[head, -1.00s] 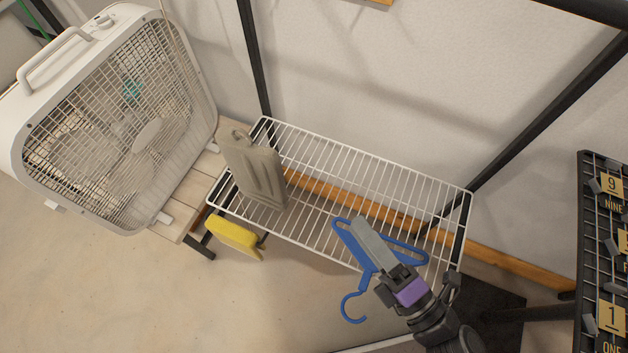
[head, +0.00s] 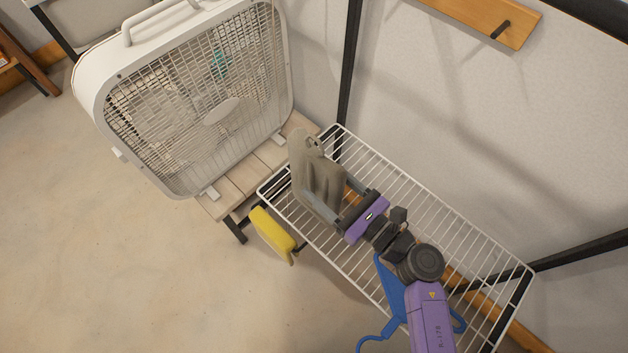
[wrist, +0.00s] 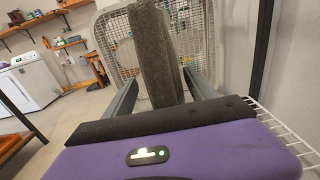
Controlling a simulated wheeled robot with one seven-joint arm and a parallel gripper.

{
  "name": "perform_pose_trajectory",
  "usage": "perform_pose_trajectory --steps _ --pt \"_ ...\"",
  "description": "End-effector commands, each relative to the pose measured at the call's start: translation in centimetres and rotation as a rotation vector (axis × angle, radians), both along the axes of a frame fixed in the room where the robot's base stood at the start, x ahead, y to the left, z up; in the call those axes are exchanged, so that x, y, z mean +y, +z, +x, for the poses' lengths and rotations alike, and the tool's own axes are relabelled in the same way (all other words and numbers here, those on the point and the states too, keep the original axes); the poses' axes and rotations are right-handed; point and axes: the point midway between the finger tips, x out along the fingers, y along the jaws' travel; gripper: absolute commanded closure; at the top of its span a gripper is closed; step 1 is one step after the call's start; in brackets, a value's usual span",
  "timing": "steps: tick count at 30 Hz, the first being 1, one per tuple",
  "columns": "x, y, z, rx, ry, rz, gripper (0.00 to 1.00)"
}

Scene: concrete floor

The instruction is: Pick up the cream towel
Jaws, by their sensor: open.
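The cream towel, a folded greyish-beige piece (head: 312,165), stands upright at the left end of the white wire rack (head: 487,240). In the wrist view the towel (wrist: 155,50) rises between my two fingers, in front of the fan. My gripper (head: 322,192) is open, with its fingers reaching along both sides of the towel's lower part. It also shows open in the wrist view (wrist: 161,80).
A blue hanger (head: 392,292) lies on the rack under my arm. A yellow item (head: 271,234) is at the rack's front left edge. A white box fan (head: 190,100) stands on a slatted wooden bench (head: 238,187) to the left. A wall is close behind; open floor lies in front.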

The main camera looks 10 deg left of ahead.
Motion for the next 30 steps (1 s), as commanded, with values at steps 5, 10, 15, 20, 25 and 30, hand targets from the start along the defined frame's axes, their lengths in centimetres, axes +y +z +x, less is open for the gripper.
perform_pose_trajectory --steps 5,10,15,20,25,30 --pt "2.0 0.3 1.9 0.000 0.003 0.001 0.34" --pt "2.8 0.2 2.6 0.001 0.000 0.001 0.34" --pt "2.9 0.2 2.6 0.000 0.000 0.001 0.34" --pt "2.8 0.2 2.6 0.001 0.000 0.002 0.58" --pt "2.8 0.2 2.6 0.001 0.000 0.002 0.91" --pt "2.8 0.2 2.6 0.001 -0.001 0.002 1.00"
